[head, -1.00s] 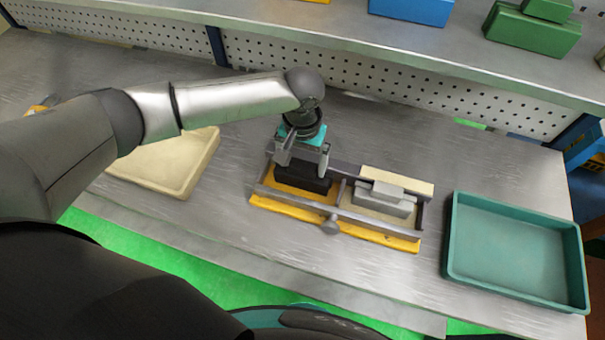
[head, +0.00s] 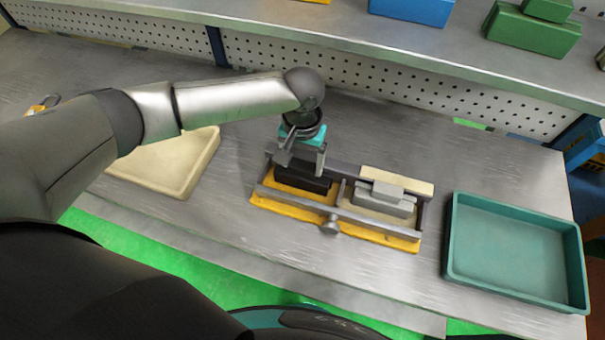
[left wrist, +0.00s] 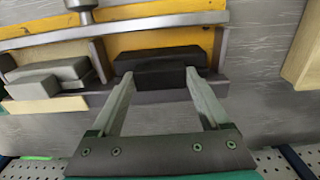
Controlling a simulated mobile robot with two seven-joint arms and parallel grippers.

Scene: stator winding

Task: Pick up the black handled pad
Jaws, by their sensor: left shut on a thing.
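The black handled pad (head: 301,183) sits in the left compartment of a yellow fixture with grey metal rails (head: 263,201). My left gripper (head: 304,171) reaches down over it from above, shut on its raised handle. In the left wrist view, the two fingers (left wrist: 158,76) meet the upper part of the black pad (left wrist: 165,60), one on each side. The pad is still between the fixture's walls; I cannot tell whether its underside touches the base. My right gripper is not in view.
A grey handled pad (head: 380,204) sits in the fixture's right compartment, with a cream strip (head: 405,180) behind it. An empty teal tray (head: 450,235) stands to the right, a cream tray (head: 178,187) to the left. A perforated panel and shelf run behind.

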